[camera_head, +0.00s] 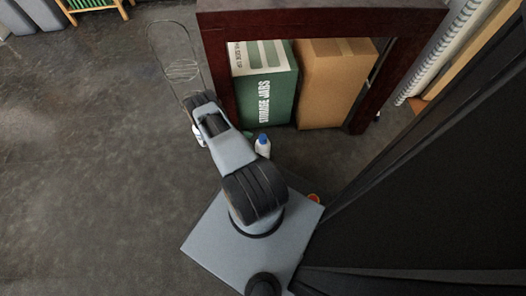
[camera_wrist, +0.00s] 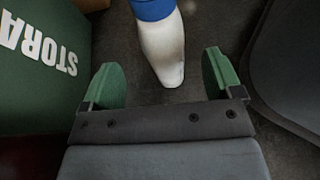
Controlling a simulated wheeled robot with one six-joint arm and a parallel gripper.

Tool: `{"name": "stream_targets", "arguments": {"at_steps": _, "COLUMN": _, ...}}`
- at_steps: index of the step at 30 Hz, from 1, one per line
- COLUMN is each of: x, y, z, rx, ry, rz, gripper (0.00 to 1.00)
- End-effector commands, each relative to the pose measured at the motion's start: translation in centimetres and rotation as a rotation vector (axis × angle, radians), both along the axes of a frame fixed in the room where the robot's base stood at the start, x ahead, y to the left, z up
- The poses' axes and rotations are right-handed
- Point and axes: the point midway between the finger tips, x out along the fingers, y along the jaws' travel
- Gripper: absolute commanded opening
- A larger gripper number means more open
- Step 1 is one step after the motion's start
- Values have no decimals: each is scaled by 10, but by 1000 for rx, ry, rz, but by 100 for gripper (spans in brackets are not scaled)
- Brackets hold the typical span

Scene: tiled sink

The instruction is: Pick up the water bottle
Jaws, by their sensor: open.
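The water bottle (camera_head: 262,147) has a blue cap and a white body. In the head view it stands on the dark floor, just right of my arm and in front of the green box; its lower part is partly hidden. In the wrist view the bottle (camera_wrist: 163,48) shows at the top centre, with its blue part cut off by the frame edge. My gripper (camera_wrist: 164,80) is open, with its two green fingers apart. The white lower end of the bottle shows ahead of the gap, and nothing is visibly held.
A green storage box (camera_head: 265,86) and a brown carton (camera_head: 332,84) stand beneath a dark red wooden frame (camera_head: 320,18). The green box also fills the left of the wrist view (camera_wrist: 40,85). A thin looped outline (camera_head: 177,50) stands left of them. Floor at left is clear.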

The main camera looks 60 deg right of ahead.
Motion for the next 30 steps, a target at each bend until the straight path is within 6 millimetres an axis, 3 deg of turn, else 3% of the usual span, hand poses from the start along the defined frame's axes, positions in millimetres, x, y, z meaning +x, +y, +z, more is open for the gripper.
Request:
{"name": "stream_targets", "arguments": {"at_steps": 21, "x": -53, "y": -35, "z": -27, "rx": 1, "ry": 0, "rz": -2, "gripper": 85}}
{"name": "stream_targets", "arguments": {"at_steps": 30, "x": -55, "y": -37, "z": -27, "rx": 1, "ry": -1, "rz": 0, "gripper": 85}}
